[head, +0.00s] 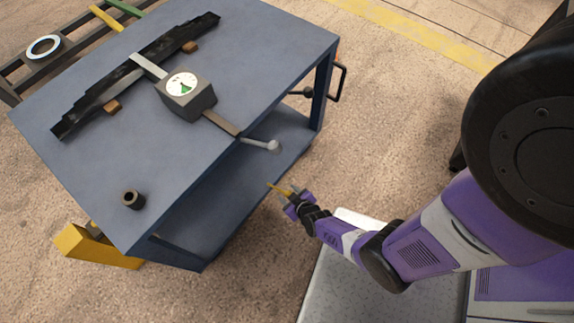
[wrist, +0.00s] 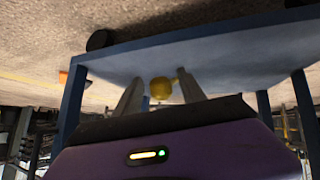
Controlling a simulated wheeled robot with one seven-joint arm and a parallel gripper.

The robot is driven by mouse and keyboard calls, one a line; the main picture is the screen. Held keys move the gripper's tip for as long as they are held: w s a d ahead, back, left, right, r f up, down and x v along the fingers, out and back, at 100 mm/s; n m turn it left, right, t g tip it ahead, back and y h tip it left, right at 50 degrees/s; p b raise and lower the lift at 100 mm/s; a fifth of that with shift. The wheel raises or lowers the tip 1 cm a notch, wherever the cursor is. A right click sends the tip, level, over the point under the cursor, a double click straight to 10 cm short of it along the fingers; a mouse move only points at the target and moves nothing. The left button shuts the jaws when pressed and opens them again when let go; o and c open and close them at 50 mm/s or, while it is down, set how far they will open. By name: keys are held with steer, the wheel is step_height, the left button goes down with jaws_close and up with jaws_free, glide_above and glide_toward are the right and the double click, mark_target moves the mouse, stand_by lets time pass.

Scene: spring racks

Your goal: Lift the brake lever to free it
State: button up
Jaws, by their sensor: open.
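A yellow lever (head: 277,188), seemingly the brake lever, sticks out from the lower side of the blue cart toward my gripper (head: 292,196). In the wrist view its rounded yellow end (wrist: 160,88) shows between the two grey fingers of my gripper (wrist: 159,77). The fingers are open, with a gap visible on each side of the yellow end. I cannot tell whether either finger touches it. The lever's mounting on the cart is not clear.
The blue cart (head: 70,165) carries a leaf spring (head: 140,68), a gauge box (head: 187,95) with a pale-knobbed bar, and a dark bushing (head: 133,199). A black handle (head: 340,80) juts from its far end. A yellow block (head: 97,247) stands below its near corner.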

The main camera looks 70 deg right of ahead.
steer(key=p+v, duration=0.2)
steer(key=v, duration=0.4)
